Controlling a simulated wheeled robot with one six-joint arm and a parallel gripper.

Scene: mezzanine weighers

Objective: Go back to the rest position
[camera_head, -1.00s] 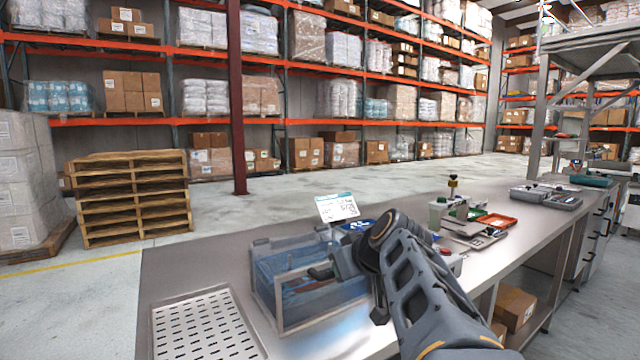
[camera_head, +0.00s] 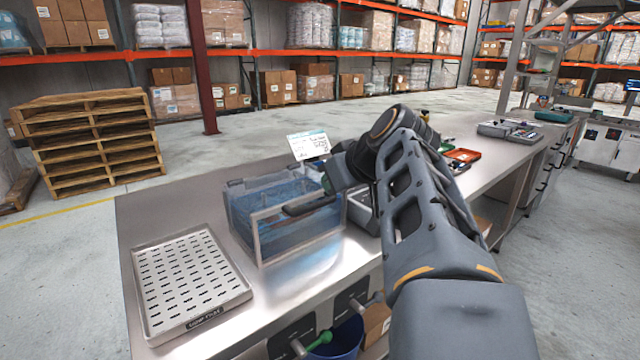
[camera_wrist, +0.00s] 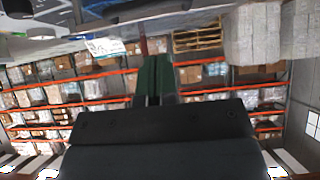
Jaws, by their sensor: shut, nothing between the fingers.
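My gripper (camera_wrist: 152,75) shows in the wrist view as two dark green fingers lying together, shut and empty. The wrist view is upside down, with the bench along its top and the racks below. In the head view my arm rises from the lower right and bends over the bench (camera_head: 190,222); I cannot make out the fingers there. The arm's bent wrist is just right of a clear bin (camera_head: 262,240) with blue contents. A dark handle-like thing (camera_head: 312,204) crosses the bin's right side.
A perforated tray (camera_head: 190,275) lies on the bench's near left. A white card (camera_head: 309,145) stands behind the bin. A red tray (camera_head: 463,155) and scales (camera_head: 510,130) lie farther right. Stacked pallets (camera_head: 85,140) stand on the floor beyond. Open floor separates bench and racks.

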